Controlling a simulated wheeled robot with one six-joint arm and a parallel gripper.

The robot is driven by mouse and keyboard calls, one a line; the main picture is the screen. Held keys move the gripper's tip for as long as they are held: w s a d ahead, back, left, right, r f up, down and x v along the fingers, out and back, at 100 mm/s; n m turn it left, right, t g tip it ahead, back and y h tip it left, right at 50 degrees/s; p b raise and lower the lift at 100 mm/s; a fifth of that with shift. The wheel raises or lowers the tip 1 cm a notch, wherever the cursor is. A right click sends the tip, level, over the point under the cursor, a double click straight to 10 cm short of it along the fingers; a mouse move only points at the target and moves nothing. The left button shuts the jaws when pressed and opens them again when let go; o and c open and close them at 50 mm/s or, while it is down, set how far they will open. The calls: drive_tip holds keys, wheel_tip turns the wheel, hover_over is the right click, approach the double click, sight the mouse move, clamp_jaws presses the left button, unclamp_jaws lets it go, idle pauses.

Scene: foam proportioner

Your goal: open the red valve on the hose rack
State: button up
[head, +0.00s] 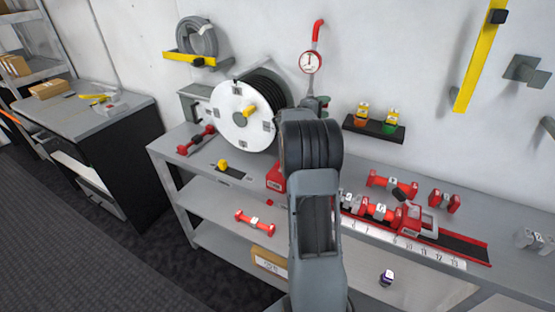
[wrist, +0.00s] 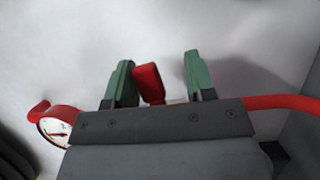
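My gripper (wrist: 160,62) shows in the wrist view as two green fingers standing apart. A red valve handle (wrist: 148,82) stands between them, tilted, close to the left finger, with a clear gap to the right finger. I cannot tell whether it touches the left finger. A red pipe (wrist: 285,102) runs off to the right, and a round gauge (wrist: 57,128) is at the left. In the head view my gripper (head: 319,104) is by the wall below the gauge (head: 310,62); my arm hides the valve there.
A hose reel (head: 240,118) stands on the bench just left of my arm. A small dark shelf (head: 374,128) with two bottles is on the wall to the right. Red fittings and a ruled rail (head: 400,243) lie on the bench at right. A coiled grey hose (head: 197,36) hangs upper left.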

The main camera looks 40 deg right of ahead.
drive_tip(key=s+a+b, duration=0.2)
drive_tip(key=a+b, duration=0.1)
drive_tip(key=a, duration=1.1)
drive_tip(key=s+a+f+m+y+p, duration=0.1)
drive_tip(key=s+a+f+y+p, duration=0.2)
drive_tip(key=s+a+y, duration=0.7)
drive_tip(key=shift+s+a+y, duration=0.4)
drive_tip(key=shift+s+a, duration=0.65)
drive_tip(key=shift+a, duration=1.65)
drive_tip(key=shift+f, duration=0.15)
